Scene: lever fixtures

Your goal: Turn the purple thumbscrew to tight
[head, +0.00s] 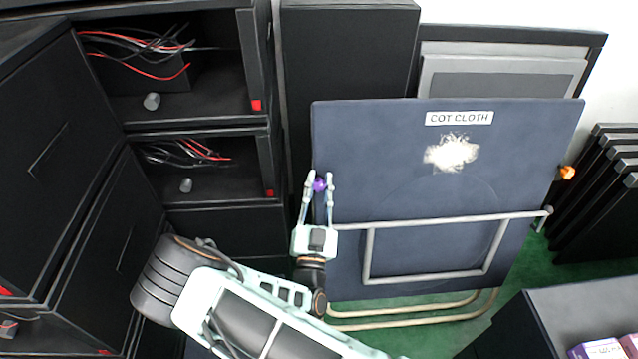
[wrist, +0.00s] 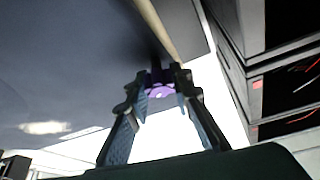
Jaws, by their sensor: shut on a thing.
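The purple thumbscrew (head: 319,184) sits at the left edge of a dark blue panel (head: 400,190) labelled "COT CLOTH". My gripper (head: 318,178) reaches up to it from below, with one finger on each side of it. In the wrist view the thumbscrew (wrist: 160,91) lies between the tips of my gripper (wrist: 160,84), which is shut on it. The fingers hide part of the thumbscrew, and I cannot tell how far it is turned.
An orange knob (head: 567,172) sits at the panel's right edge. A grey metal frame (head: 440,221) crosses the panel's lower part. Black shelves (head: 200,200) with cables stand at left. A dark cabinet (head: 570,310) with boxes is at lower right. Green floor shows below the panel.

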